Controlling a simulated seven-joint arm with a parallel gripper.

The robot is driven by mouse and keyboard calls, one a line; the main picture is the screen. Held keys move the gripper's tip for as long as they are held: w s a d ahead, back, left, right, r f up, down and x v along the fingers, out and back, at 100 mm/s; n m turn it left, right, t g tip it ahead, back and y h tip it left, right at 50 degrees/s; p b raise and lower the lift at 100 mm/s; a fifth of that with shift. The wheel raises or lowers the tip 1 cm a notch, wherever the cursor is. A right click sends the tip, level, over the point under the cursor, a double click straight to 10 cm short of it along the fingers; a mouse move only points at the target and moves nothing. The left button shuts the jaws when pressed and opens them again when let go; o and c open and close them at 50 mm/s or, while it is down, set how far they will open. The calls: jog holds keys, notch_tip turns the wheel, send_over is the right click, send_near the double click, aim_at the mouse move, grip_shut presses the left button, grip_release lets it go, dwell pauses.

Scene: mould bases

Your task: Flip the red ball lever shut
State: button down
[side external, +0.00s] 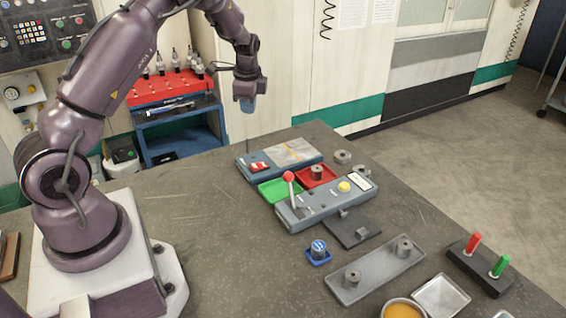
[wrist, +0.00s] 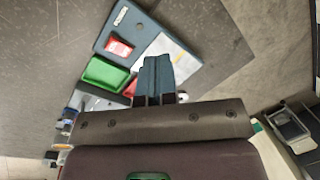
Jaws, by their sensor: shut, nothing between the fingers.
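The red ball lever (side external: 289,178) stands nearly upright, ball on top, at the left end of a blue-grey mould base (side external: 322,208) in the side view. The base also carries a yellow button (side external: 344,186) and a white label. My gripper (side external: 246,106) hangs well above and behind the lever, near the table's far edge, touching nothing. In the wrist view its blue fingers (wrist: 155,78) are together and empty. I cannot make out the lever in the wrist view.
A second blue base (side external: 262,158) with a red rocker switch lies behind, with a green tray (side external: 280,190) and red tray (side external: 316,177) between the bases. A blue knob (side external: 318,248), grey plate (side external: 375,272) and red and green pegs (side external: 473,243) stand in front.

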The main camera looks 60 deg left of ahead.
jog(key=d+r+n+g+h, duration=0.1)
jog(key=d+r+n+h, duration=0.1)
jog(key=d+n+h, duration=0.2)
jog(key=d+h, duration=0.3)
jog(key=d, duration=0.4)
jog(key=shift+w+d+r+n, duration=0.15)
jog(key=shift+w+d+n, duration=0.1)
jog(key=shift+n, duration=0.15)
send_near(292, 192)
jog(key=shift+a+f, duration=0.5)
jog(key=shift+f, duration=1.85)
jog(key=shift+w, duration=0.15)
jog(key=shift+d+r, duration=0.1)
